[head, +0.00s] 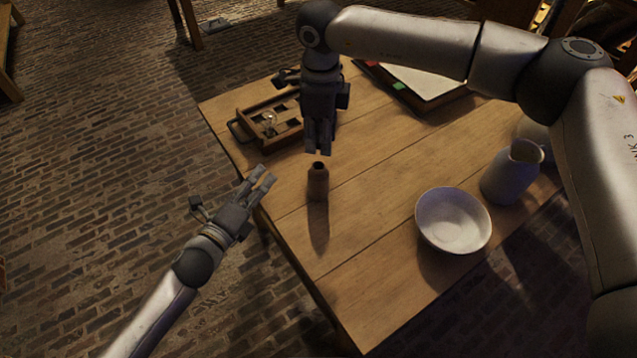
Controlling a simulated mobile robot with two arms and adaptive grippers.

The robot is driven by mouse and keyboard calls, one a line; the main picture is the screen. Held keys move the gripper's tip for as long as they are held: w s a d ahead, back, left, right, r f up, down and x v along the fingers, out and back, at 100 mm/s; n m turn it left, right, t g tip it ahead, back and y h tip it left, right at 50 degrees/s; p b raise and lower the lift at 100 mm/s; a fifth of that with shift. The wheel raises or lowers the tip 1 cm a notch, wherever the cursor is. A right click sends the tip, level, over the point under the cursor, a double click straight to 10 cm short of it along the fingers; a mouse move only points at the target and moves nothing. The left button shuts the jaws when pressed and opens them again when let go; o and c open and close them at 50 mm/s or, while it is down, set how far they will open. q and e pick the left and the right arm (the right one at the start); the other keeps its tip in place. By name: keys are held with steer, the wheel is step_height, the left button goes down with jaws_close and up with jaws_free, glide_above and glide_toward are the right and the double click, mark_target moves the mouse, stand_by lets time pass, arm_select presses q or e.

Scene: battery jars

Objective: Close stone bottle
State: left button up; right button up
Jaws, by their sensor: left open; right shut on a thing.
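The small brown stone bottle (318,182) stands upright near the left edge of the wooden table, its dark mouth open at the top. My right gripper (319,151) points down just above the bottle's mouth, with a small gap between.
A wooden tray (246,128) with small items lies behind the bottle. A white bowl (453,219) and a grey pitcher (508,176) stand to the right. A large book (428,85) lies at the back. The wooden table (372,290) is clear in front.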

mark_target(309, 179)
arm_select(q)
steer(key=d+m+h, duration=0.1)
steer(key=m, duration=0.2)
steer(key=d+r+m+g+h, duration=0.1)
steer(key=m+h, duration=0.1)
steer(key=m, duration=0.1)
steer(key=m+h, duration=0.1)
steer(key=m, duration=0.2)
steer(key=shift+s+d+r+h, duration=0.2)
steer(key=shift+d+h, duration=0.2)
arm_select(e)
steer(key=shift+w+a+r, duration=0.15)
steer(key=shift+a+r, duration=0.05)
steer(key=shift+r, duration=0.15)
arm_select(q)
steer(key=m, duration=0.1)
steer(key=m+g+h, duration=0.1)
steer(key=m, duration=0.1)
steer(key=s+m+g+h, duration=0.1)
steer(key=m, duration=0.1)
steer(key=shift+d+f, duration=0.3)
steer(key=shift+d, duration=0.1)
steer(key=m+g, duration=0.1)
steer(key=s+m+h, duration=0.1)
steer(key=m, duration=0.1)
steer(key=f+m+g, duration=0.1)
steer(key=shift+s+d+m+g+h, duration=0.1)
steer(key=shift+s+m+g+h, duration=0.2)
steer(key=x, duration=1.2)
